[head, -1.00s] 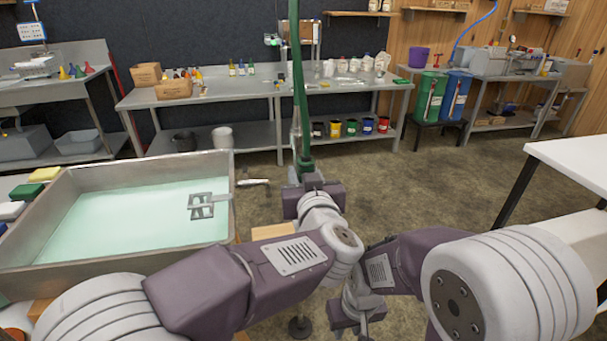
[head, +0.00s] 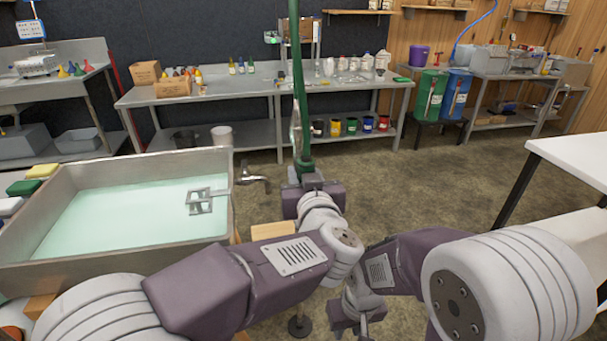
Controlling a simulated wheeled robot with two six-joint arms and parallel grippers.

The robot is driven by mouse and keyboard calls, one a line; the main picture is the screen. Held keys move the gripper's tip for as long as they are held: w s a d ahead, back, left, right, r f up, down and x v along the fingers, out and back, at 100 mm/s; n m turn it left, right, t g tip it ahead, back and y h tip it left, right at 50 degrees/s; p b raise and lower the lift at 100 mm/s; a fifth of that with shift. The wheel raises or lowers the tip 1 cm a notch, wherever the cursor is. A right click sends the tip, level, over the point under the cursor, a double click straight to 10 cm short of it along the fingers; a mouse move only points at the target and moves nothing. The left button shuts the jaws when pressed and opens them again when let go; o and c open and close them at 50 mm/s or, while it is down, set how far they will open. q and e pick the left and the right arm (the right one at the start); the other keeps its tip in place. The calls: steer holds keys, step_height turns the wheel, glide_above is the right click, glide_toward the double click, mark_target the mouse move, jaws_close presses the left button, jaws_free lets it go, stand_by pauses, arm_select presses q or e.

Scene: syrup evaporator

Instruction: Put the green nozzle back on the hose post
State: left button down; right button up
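A long green shaft (head: 299,85) runs from the top edge of the head view down to my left gripper (head: 307,172). It leans slightly, and a thin grey curved piece lies along its left side. I cannot tell whether this is the nozzle, its hose or the post. Its lower end meets the gripper's purple palm in the picture. The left fingers are mostly hidden, so their hold is unclear. My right gripper (head: 360,320) points down over the floor at the bottom middle, with no object visible in it; its finger gap is unclear.
A metal pan (head: 231,205) of pale green liquid stands at left, with a grey skimmer (head: 200,201) and a spout (head: 252,178) beside its right wall. A long grey bench (head: 255,92) crosses the back. A white table (head: 575,165) stands at right.

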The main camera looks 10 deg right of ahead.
arm_select(q)
steer(key=shift+f, duration=0.25)
steer(key=shift+f+b, duration=0.6)
steer(key=shift+b, duration=0.15)
steer(key=c, duration=0.9)
jaws_free()
steer(key=shift+c, duration=0.2)
